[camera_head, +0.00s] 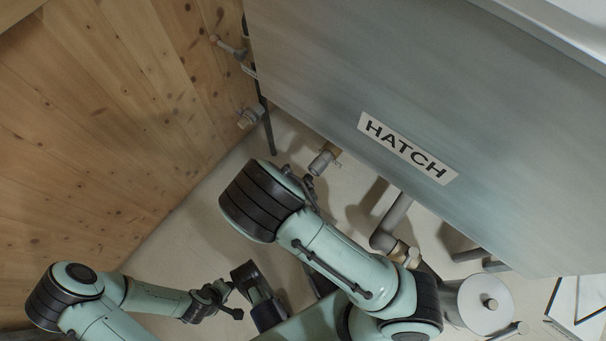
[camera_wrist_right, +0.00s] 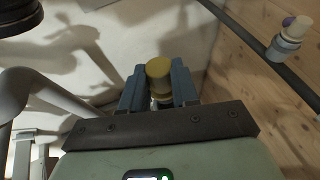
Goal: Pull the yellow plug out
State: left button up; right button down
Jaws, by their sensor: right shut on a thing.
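The yellow plug (camera_wrist_right: 159,69) stands between the blue fingers of my right gripper (camera_wrist_right: 158,88) in the right wrist view. The gripper is shut on it. In the head view my right arm reaches up under the hatch panel, and its gripper is mostly hidden behind my wrist. A grey pipe end with a tan-yellow part (camera_head: 324,160) shows just beyond it. I cannot tell whether the plug is still seated. My left gripper (camera_head: 233,301) is open and empty at the lower left, away from the plug.
The large grey panel marked HATCH (camera_head: 480,130) overhangs the upper right. A wooden wall (camera_head: 110,130) stands on the left. A bent grey pipe (camera_head: 391,222) is right of my right wrist. Another pipe fitting (camera_wrist_right: 284,47) sits near the wooden wall.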

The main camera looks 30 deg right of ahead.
jog(key=shift+s+a+f+p, duration=0.1)
jog(key=shift+s+a+p, duration=0.2)
jog(key=shift+a, duration=0.45)
jog(key=shift+s+a+f+p, duration=0.1)
jog(key=shift+s+a, duration=0.25)
jog(key=shift+a, duration=0.4)
